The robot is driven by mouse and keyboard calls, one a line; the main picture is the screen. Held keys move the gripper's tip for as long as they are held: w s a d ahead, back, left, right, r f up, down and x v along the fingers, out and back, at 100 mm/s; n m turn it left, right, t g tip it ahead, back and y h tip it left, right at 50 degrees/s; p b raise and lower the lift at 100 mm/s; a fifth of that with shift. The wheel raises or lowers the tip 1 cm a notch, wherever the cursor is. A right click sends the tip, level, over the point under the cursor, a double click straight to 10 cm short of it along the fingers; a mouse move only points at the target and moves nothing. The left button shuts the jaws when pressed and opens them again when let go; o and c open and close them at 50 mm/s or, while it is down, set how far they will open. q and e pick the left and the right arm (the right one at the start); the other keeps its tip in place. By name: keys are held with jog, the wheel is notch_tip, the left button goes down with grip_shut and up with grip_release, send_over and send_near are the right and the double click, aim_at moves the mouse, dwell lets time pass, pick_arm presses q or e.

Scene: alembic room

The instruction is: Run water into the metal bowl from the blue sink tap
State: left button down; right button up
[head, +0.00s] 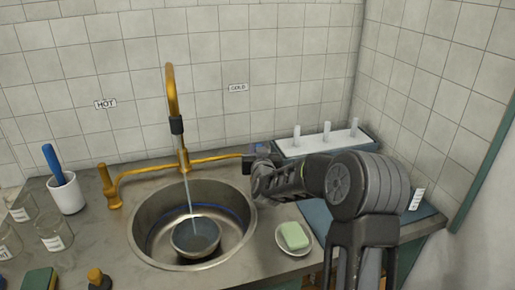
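The metal bowl (177,243) stands upright in the round steel sink basin (145,228). A thin stream of water (188,196) falls from the brass spout (172,92) into the bowl. The water level in it is hard to tell. The blue tap (261,147) is at the right end of the brass pipe, below the COLD label. My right gripper (250,163) is at this tap, its arm coming in from the right. The fingers are small and dark against the tap, so I cannot tell whether they grip it. My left gripper is out of view.
A brass handle (108,186) stands at the pipe's left end. A white cup (68,194) with a blue-handled tool and several glass beakers (54,233) stand left. A soap dish (283,243) sits right of the basin. A white pegged rack (345,139) is behind my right arm.

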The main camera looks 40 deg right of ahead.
jog(key=o, duration=0.5)
jog(key=shift+c, duration=0.2)
jog(key=shift+s, duration=0.15)
jog(key=b+v, duration=0.1)
jog(key=v, duration=0.6)
jog(key=shift+s+a, duration=0.15)
jog(key=shift+s, duration=0.1)
